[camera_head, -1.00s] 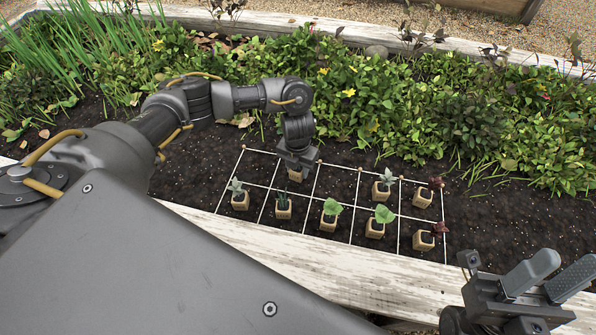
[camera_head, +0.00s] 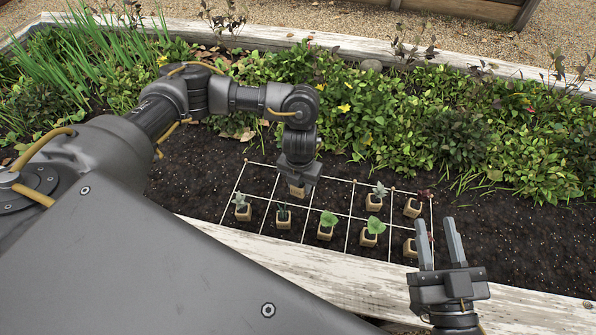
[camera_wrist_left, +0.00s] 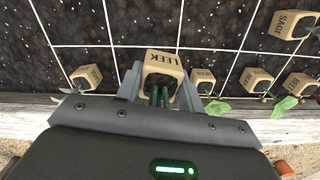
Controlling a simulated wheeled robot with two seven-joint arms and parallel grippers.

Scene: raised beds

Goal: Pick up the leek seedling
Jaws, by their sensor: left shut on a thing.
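The leek seedling (camera_wrist_left: 163,62) sits in a small tan cube pot marked LEEK, with dark green leaves pointing toward the wrist. My left gripper (camera_head: 296,178) points down over the string grid and is shut on this pot, one finger on each side in the left wrist view. In the head view the pot's lower part (camera_head: 297,191) shows under the fingers, and its leaves are hidden. I cannot tell how far it is off the soil. My right gripper (camera_head: 440,244) is open and empty at the lower right, its fingers pointing up.
Several other potted seedlings stand in the grid, including a broad-leaved one (camera_head: 325,232) and a SAGE pot (camera_wrist_left: 290,25). A whitewashed board (camera_head: 300,263) edges the bed in front. Leafy plants (camera_head: 390,120) grow behind. Bare soil (camera_head: 520,240) lies right.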

